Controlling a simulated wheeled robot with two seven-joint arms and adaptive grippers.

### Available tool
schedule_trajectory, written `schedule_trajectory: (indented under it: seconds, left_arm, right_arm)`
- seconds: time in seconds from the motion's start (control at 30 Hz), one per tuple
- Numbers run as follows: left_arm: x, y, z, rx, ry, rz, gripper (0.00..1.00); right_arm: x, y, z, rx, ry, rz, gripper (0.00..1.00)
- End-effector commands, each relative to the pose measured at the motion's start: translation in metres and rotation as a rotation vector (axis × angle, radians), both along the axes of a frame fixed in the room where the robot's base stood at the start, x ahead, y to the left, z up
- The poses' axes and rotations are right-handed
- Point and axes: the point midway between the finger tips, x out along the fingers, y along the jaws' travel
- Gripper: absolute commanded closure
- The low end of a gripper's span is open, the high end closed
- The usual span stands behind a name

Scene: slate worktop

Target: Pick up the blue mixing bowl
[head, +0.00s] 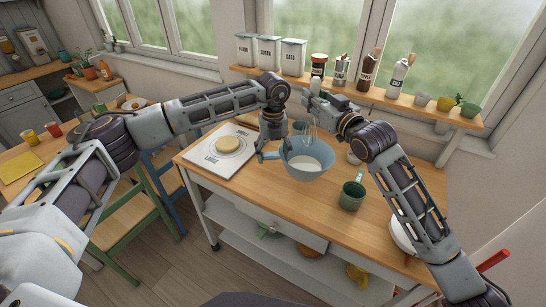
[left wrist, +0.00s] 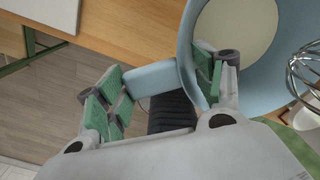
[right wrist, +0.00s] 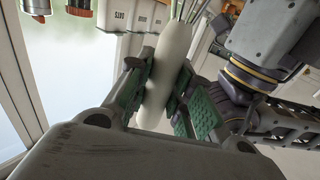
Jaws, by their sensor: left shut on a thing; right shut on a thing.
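The blue mixing bowl (head: 318,174) is upright over the wooden worktop and has pale contents. I cannot tell whether its base touches the wood. In the left wrist view its wall (left wrist: 270,92) and blue handle (left wrist: 152,77) show. My left gripper (head: 268,150) is shut on that handle, with its green pads (left wrist: 155,88) on either side. My right gripper (head: 313,106) is above the bowl, shut on the cream handle of a whisk (right wrist: 168,62). The whisk's wires (head: 309,132) hang down over the bowl.
A shelf (head: 375,97) with canisters and bottles runs behind. The worktop's front middle is clear.

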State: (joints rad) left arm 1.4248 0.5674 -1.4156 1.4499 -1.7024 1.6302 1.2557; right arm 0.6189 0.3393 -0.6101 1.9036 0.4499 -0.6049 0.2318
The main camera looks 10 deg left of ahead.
Motion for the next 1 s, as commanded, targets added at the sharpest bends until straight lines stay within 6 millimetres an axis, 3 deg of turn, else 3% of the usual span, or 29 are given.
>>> schedule_trajectory:
  seconds: [1.0]
  left_arm:
    - [0.0000,-0.0002,0.0075,-0.001,-0.001,-0.001,1.00]
  right_arm:
    - [-0.0001,0.0001,-0.0011,0.001,-0.001,0.000,1.00]
